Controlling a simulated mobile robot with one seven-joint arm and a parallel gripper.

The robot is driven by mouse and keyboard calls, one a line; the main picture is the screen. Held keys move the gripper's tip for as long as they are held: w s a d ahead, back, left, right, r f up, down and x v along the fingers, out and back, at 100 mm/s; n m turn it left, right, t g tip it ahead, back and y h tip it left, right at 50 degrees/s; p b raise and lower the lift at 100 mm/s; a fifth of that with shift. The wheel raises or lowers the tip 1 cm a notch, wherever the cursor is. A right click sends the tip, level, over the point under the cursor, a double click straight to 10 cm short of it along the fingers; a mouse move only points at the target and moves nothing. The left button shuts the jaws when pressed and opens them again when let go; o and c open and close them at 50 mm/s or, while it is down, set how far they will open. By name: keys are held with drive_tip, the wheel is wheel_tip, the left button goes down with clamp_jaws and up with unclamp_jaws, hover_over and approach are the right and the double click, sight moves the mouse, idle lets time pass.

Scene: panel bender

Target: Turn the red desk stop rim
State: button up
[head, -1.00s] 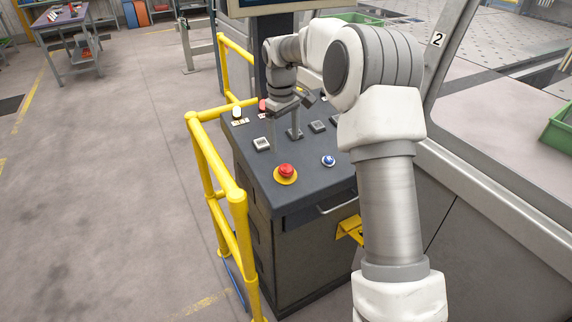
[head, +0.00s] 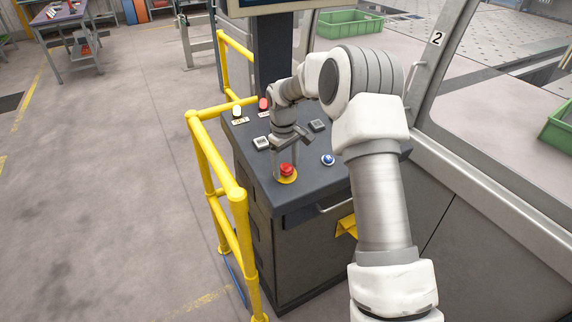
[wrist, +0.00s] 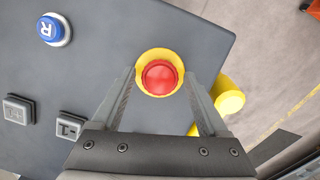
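The red desk stop (head: 287,169) is a red mushroom button on a yellow round base, near the front edge of the dark control desk (head: 318,183). In the wrist view the red stop (wrist: 160,77) lies just beyond my fingertips, centred between them. My gripper (head: 287,172) points down over the stop from above and behind. In the wrist view my gripper (wrist: 162,80) is open, with one finger to each side of the yellow base (wrist: 143,88). I cannot tell whether the fingers touch the base.
A blue button (head: 328,160) marked R sits to the right of the stop. Grey square buttons (head: 261,143) and lit buttons (head: 263,104) stand farther back. A yellow rail (head: 215,165) runs along the desk's left side. A machine with green bins (head: 349,24) is on the right.

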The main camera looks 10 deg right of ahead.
clamp_jaws()
